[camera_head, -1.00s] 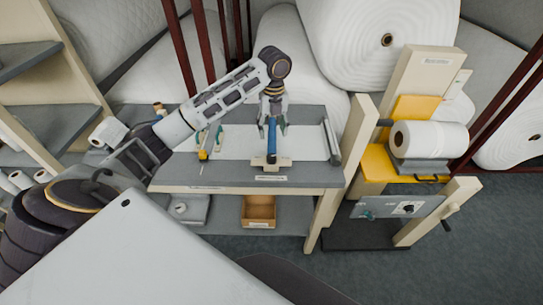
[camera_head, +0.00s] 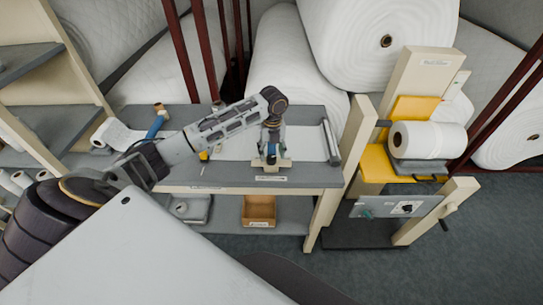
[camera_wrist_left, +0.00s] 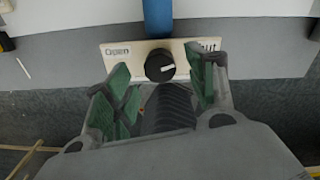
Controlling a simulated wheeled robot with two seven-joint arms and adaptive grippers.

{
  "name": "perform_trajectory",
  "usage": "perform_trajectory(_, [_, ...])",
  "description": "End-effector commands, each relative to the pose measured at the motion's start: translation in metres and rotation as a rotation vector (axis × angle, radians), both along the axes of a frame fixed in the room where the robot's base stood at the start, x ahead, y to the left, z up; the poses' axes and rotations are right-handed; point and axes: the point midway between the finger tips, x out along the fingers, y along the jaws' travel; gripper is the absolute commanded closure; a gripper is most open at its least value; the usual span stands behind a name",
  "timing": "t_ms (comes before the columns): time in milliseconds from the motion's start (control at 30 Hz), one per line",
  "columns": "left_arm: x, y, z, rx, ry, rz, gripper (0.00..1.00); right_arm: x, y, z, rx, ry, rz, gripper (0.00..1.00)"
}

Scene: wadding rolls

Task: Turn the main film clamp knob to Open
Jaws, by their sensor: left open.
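The clamp plate (camera_head: 286,163) sits at the front edge of the grey table in the head view. In the left wrist view the pale plate (camera_wrist_left: 121,52) reads "Open" on its left, with "ut" visible on its right. Its round black knob (camera_wrist_left: 158,63) has a white mark pointing right, away from "Open". A blue bar (camera_wrist_left: 158,18) runs back behind the plate. My left gripper (camera_head: 271,151) is over the plate. In the wrist view its green-padded fingers are open, one on each side of the knob; I cannot tell whether they touch it. My right gripper is not in view.
The table (camera_head: 225,178) holds white sheeting and a metal roller (camera_head: 331,142) at right. A cardboard box (camera_head: 259,211) is on the shelf below. A yellow-and-cream machine (camera_head: 376,166) with a white roll stands at right. Large wadding rolls (camera_head: 345,45) fill the back.

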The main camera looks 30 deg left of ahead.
Motion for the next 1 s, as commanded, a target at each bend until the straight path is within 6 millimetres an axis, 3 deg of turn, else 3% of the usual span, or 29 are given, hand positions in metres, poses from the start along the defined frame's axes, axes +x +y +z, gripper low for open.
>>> perform_trajectory(300, [-0.001, 0.000, -0.026, 0.000, 0.001, 0.000, 0.43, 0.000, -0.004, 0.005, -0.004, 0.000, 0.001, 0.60])
perform_trajectory(667, [0.000, 0.000, -0.029, 0.000, 0.000, 0.000, 0.43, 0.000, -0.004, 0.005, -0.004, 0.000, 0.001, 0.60])
perform_trajectory(1000, [0.000, 0.000, -0.029, 0.000, 0.000, -0.001, 0.86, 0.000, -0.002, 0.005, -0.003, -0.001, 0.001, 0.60])
